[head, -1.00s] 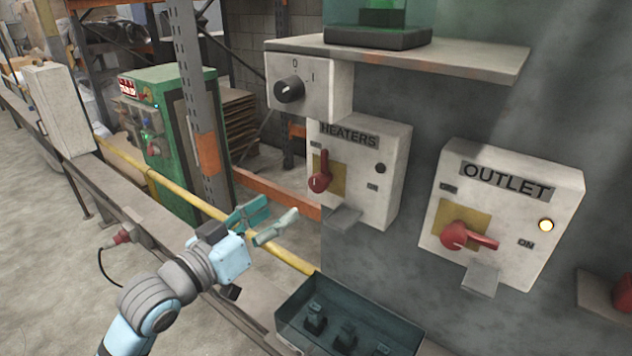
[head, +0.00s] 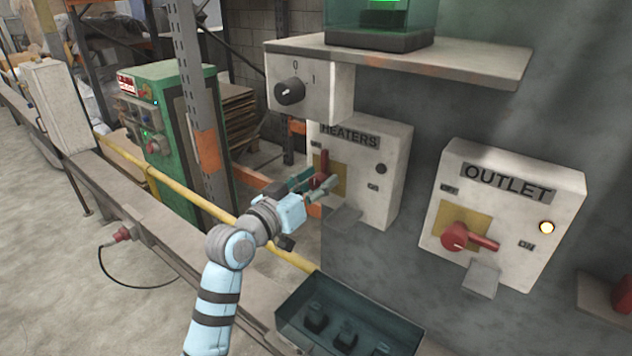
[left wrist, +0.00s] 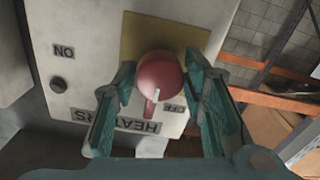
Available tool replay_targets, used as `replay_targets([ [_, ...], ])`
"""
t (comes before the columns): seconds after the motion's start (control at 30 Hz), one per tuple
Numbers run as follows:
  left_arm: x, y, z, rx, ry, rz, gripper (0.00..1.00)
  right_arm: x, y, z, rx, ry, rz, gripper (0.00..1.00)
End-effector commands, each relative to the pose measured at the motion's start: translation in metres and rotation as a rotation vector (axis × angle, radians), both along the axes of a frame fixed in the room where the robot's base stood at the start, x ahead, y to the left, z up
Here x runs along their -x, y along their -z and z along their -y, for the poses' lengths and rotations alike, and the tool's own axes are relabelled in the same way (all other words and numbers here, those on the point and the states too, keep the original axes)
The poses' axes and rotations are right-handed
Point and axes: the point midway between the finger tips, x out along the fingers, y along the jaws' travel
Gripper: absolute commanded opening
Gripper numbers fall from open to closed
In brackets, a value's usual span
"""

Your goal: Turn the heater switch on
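The heaters box (head: 392,165) is a pale panel on the grey wall. Its red switch handle (head: 321,168) points up, toward the OFF label, and its indicator lamp (head: 381,169) is dark. In the left wrist view the red knob (left wrist: 160,78) shows upside down with the panel. My left gripper (head: 322,185) is at the switch, its teal fingers open on either side of the knob in the wrist view (left wrist: 163,105). I cannot tell whether a finger touches it. My right gripper is not in view.
The outlet box (head: 555,215) at right has a red handle (head: 470,238) turned toward ON and a lit lamp (head: 547,227). A dark tray (head: 400,327) lies below, and a yellow rail (head: 180,198) runs at left.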

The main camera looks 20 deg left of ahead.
Motion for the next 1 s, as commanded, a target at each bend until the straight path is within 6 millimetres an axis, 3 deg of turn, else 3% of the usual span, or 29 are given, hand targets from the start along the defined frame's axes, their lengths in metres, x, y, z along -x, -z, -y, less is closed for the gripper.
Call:
replay_targets([
  [0.03, 0.000, 0.000, 0.000, 0.000, 0.000, 0.000, 0.25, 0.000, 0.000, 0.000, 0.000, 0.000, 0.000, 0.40],
  [0.17, 0.000, 0.000, 0.000, 0.000, 0.000, 0.000, 0.04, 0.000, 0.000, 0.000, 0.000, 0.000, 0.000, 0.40],
  [0.57, 0.000, 0.001, 0.000, -0.054, 0.000, 0.021, 0.04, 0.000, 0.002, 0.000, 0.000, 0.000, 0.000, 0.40],
  [1.0, 0.001, 0.002, 0.002, -0.359, 0.001, 0.143, 0.04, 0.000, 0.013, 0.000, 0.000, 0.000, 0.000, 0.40],
])
